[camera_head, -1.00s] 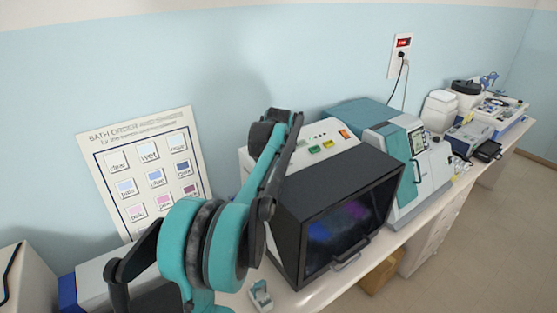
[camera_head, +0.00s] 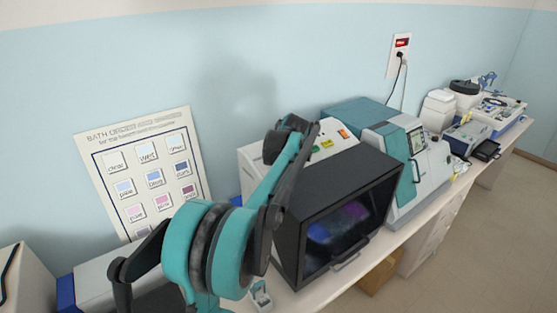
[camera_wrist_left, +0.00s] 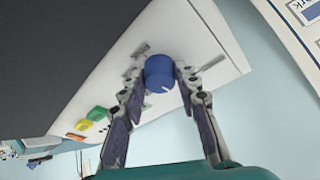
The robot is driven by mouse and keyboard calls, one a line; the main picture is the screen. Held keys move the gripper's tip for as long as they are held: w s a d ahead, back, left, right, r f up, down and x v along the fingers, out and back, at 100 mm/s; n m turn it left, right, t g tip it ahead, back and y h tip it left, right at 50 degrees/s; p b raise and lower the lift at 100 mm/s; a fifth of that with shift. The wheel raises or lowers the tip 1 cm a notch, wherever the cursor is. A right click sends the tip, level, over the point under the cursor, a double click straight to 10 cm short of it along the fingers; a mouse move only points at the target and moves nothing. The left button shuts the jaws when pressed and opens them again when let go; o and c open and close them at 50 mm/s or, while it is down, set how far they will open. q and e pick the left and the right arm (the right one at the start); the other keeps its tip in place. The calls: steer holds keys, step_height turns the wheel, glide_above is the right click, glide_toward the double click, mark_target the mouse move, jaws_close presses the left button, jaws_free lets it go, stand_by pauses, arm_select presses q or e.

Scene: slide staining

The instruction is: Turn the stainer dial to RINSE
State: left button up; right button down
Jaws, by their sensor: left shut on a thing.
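The stainer's blue dial (camera_wrist_left: 158,72) shows in the left wrist view on a white panel, with a white mark near its lower edge. Short grey labels sit around it, too small to read. My left gripper (camera_wrist_left: 161,76) is shut on the dial, one finger on each side. In the head view the stainer (camera_head: 345,185) is the box with a black hood and a white top. My left arm (camera_head: 283,165) reaches to its left top side and hides the dial there. My right gripper is not in view.
Green and yellow buttons (camera_wrist_left: 97,113) lie on the same panel. A bath order poster (camera_head: 148,175) leans on the wall at left. A teal and white machine (camera_head: 405,160) stands right of the stainer.

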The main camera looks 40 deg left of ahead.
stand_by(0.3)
arm_select(q)
steer(key=o, duration=1.2)
steer(key=shift+c, duration=0.2)
steer(key=v, duration=1.2)
